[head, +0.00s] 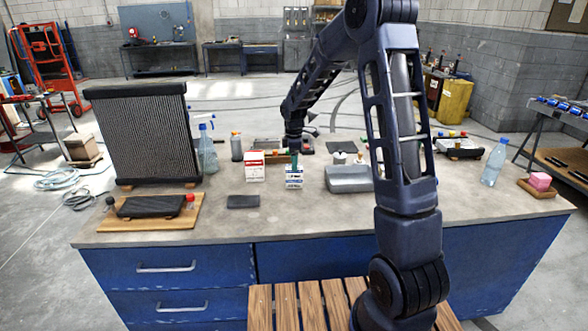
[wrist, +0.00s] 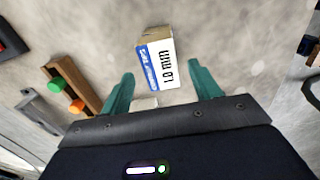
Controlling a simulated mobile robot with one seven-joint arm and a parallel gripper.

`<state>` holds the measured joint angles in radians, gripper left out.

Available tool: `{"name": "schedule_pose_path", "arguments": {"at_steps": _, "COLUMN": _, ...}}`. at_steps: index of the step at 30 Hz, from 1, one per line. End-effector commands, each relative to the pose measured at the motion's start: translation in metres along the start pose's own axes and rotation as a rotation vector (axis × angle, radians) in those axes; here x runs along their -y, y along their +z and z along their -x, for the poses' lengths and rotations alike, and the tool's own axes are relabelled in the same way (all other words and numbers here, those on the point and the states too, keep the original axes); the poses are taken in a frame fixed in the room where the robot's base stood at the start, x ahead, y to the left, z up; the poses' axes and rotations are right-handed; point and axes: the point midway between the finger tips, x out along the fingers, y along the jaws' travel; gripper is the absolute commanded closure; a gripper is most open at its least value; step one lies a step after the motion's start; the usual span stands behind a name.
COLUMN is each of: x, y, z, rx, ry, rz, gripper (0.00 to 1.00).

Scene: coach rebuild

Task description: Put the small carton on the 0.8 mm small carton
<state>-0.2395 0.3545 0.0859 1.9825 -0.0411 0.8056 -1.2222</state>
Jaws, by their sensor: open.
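In the head view, a white carton with blue print (head: 294,179) stands on the workbench, just below my gripper (head: 294,159). A white carton with a red band (head: 254,172) stands to its left; its print is too small to read. In the wrist view, a carton marked 1.0 mm (wrist: 160,62), with a blue label and a brown side, shows beyond and between the fingertips. My gripper's green fingers (wrist: 161,74) are apart and hold nothing. A small pale piece (wrist: 145,103) shows near the finger bases, mostly hidden by my gripper. I can read no 0.8 mm label.
A grey block (head: 348,180) lies right of the cartons on the workbench (head: 215,222). A dark pad (head: 243,201) lies front left, near a tall radiator (head: 153,135). A wooden rack (wrist: 72,88) with coloured caps shows in the wrist view. The bench front is mostly clear.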

Motion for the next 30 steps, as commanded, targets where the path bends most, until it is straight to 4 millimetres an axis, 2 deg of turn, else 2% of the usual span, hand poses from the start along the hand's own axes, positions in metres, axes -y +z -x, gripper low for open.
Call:
{"name": "schedule_pose_path", "arguments": {"at_steps": 3, "x": 0.000, "y": 0.000, "z": 0.025, "rx": -0.001, "ry": 0.004, "rz": 0.000, "gripper": 0.38}}
{"name": "schedule_pose_path", "arguments": {"at_steps": 9, "x": 0.000, "y": 0.000, "z": 0.058, "rx": -0.001, "ry": 0.003, "rz": -0.001, "gripper": 0.38}}
{"name": "schedule_pose_path", "arguments": {"at_steps": 15, "x": 0.000, "y": 0.000, "z": 0.075, "rx": 0.000, "ry": 0.001, "rz": 0.000, "gripper": 0.38}}
{"name": "schedule_pose_path", "arguments": {"at_steps": 22, "x": 0.003, "y": 0.003, "z": 0.083, "rx": 0.000, "ry": 0.005, "rz": -0.015, "gripper": 0.38}}
{"name": "schedule_pose_path", "arguments": {"at_steps": 26, "x": 0.017, "y": 0.017, "z": 0.101, "rx": -0.002, "ry": 0.026, "rz": -0.089, "gripper": 0.38}}
{"name": "schedule_pose_path", "arguments": {"at_steps": 30, "x": 0.044, "y": 0.042, "z": 0.130, "rx": -0.009, "ry": 0.064, "rz": -0.229, "gripper": 0.38}}
